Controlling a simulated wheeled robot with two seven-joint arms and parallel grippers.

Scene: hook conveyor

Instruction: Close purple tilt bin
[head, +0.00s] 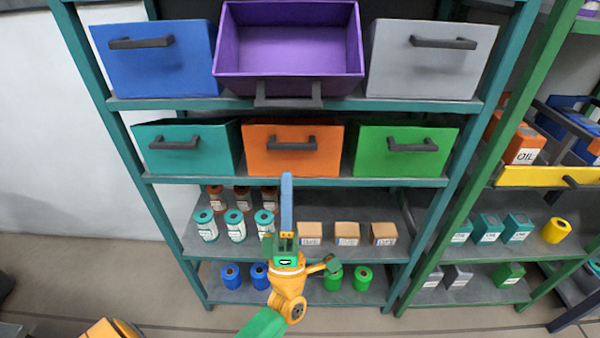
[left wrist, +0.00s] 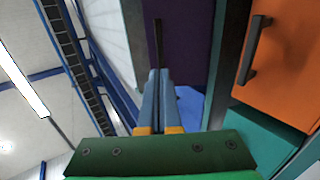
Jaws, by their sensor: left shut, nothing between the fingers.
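The purple tilt bin (head: 290,50) is in the middle of the top shelf. It is tilted open toward me, so its inside shows, and its dark handle (head: 289,95) hangs at its front edge. My left gripper (head: 287,178) points up in front of the orange bin, below the purple bin; its blue fingers are together with nothing between them. In the left wrist view the shut fingers (left wrist: 163,75) point toward the purple bin (left wrist: 185,35), with a dark bar just past the tips. I cannot tell whether they touch. My right gripper is out of view.
A blue bin (head: 158,60) and a grey bin (head: 430,60) flank the purple one. Teal (head: 185,145), orange (head: 265,158) and green (head: 400,150) bins sit below. Lower shelves hold jars, boxes (head: 346,234) and cans. A green-framed rack (head: 455,180) stands at the right.

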